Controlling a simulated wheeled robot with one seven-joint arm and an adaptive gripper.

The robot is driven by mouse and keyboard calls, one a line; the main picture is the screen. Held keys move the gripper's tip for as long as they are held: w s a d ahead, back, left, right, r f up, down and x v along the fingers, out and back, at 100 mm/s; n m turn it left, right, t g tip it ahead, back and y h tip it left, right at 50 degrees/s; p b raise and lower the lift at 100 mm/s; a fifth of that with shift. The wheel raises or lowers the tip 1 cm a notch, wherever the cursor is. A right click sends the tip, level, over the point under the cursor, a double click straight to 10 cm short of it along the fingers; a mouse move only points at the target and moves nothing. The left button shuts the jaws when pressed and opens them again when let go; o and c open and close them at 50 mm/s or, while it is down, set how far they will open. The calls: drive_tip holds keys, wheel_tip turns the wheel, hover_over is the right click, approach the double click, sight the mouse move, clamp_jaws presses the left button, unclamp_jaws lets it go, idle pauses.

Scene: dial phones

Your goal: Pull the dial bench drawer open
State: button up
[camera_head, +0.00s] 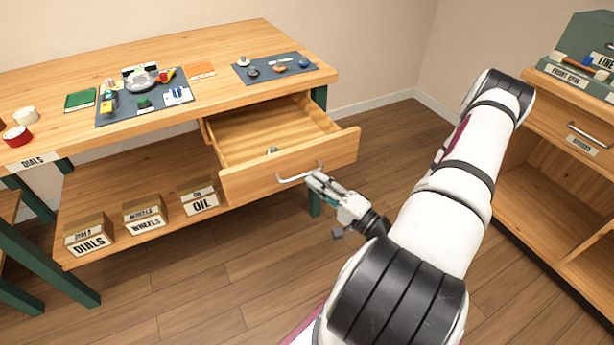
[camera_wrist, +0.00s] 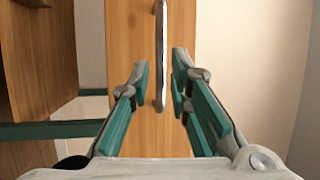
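The dial bench drawer (camera_head: 285,172) is pulled well out of the wooden bench, and its inside shows. Its metal bar handle (camera_head: 300,172) is on the front panel; it also shows upright in the wrist view (camera_wrist: 160,50). My gripper (camera_head: 316,180) is at the right end of the handle in the head view. In the wrist view my gripper (camera_wrist: 160,72) has its green-padded fingers apart, one on each side of the handle, with gaps visible. It grips nothing. Whether the handle lies fully between the pads in depth is hard to tell.
The bench top (camera_head: 215,105) holds a blue-grey mat (camera_head: 110,118) with parts and a second mat (camera_head: 245,77) with several small dials. Labelled boxes, including the OIL box (camera_head: 200,202), stand on the shelf below. Another cabinet (camera_head: 550,170) is at right. The floor (camera_head: 240,265) in front is clear.

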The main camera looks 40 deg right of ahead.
drive_tip(key=a+v, duration=0.1)
drive_tip(key=v, duration=0.6)
drive_tip(key=shift+s+d, duration=0.35)
drive_tip(key=shift+d, duration=0.2)
drive_tip(key=w+a+r+n+g+y, duration=0.4)
drive_tip(key=a+r+n+y, duration=0.2)
drive_tip(key=r+y, duration=0.3)
drive_tip(key=s+a+r+n+g+h, duration=0.1)
drive_tip(key=s+a+r+n+g, duration=0.35)
drive_tip(key=a+r+g, duration=0.35)
drive_tip(key=s+a+r+n+g, duration=0.4)
drive_tip(key=a+r+n+g, duration=0.1)
drive_tip(key=a+g, duration=0.45)
drive_tip(key=s+d+r+t+h, duration=0.25)
drive_tip(key=s+r+h, duration=0.25)
drive_tip(key=s+h, duration=0.4)
wheel_tip(320, 180, up, 20)
drive_tip(key=w+t+h+p, duration=0.1)
drive_tip(key=t+p, duration=0.2)
drive_tip(key=p, duration=1.4)
drive_tip(key=shift+w+a+f, duration=0.2)
drive_tip(key=shift+a, duration=0.2)
